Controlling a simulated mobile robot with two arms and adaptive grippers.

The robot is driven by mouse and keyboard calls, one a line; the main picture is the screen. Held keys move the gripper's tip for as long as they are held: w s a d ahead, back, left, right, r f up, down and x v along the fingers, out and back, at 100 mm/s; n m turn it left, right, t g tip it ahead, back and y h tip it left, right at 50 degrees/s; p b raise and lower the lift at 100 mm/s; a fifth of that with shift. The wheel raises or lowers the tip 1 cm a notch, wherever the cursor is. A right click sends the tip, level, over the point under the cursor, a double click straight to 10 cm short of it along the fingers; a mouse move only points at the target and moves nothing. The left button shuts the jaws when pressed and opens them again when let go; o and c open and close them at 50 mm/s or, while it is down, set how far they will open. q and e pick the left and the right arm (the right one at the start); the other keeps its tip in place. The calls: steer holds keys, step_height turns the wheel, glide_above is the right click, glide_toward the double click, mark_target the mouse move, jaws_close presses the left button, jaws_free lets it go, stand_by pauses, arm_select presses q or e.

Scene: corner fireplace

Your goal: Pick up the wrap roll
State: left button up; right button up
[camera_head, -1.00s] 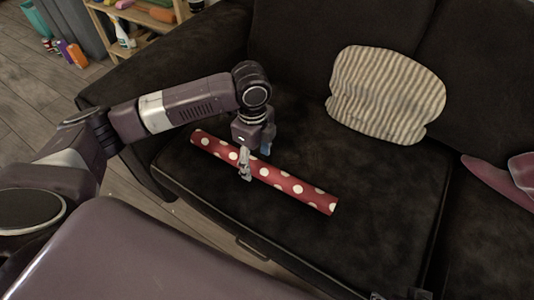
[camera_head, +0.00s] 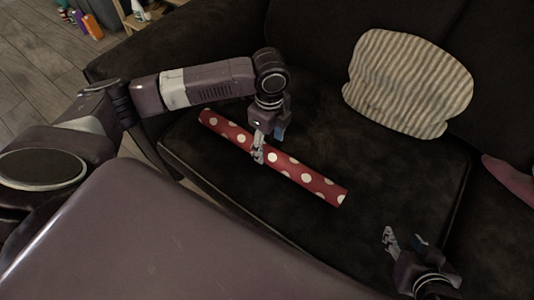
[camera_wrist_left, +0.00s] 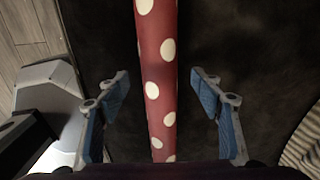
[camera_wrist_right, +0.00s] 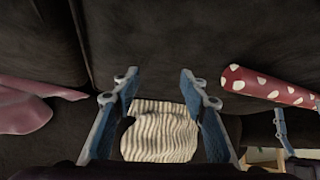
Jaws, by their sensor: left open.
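The wrap roll (camera_head: 308,177) is a long red tube with white dots, lying on the dark sofa seat. My left gripper (camera_head: 266,148) is above it near its middle. In the left wrist view the roll (camera_wrist_left: 158,75) runs between the two spread blue-padded fingers of the left gripper (camera_wrist_left: 160,100), with a gap on each side. My right gripper (camera_head: 405,240) is at the lower right of the head view, apart from the roll. In the right wrist view the right gripper (camera_wrist_right: 160,98) has its fingers apart with nothing between them; the roll (camera_wrist_right: 265,85) shows to the right.
The dark sofa (camera_head: 235,195) fills most of the view. A striped cushion (camera_head: 410,85) leans on its backrest. A pink item (camera_head: 512,178) lies at the right edge. A shelf with bottles (camera_head: 140,15) stands at the top left.

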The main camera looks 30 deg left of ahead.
mark_target(269, 150)
arm_select(q)
step_height(269, 150, down, 3)
steer(key=shift+f+b, duration=0.1)
steer(key=shift+b, duration=0.45)
arm_select(e)
steer(key=w+a+r+t+y, duration=0.1)
steer(key=w+a+r+t, duration=0.1)
steer(key=w+r+t, duration=0.2)
steer(key=shift+w+a+r, duration=0.15)
steer(key=shift+w+r, duration=0.65)
steer(key=shift+w, duration=0.1)
arm_select(q)
steer(key=shift+c, duration=0.3)
steer(key=c, duration=1.3)
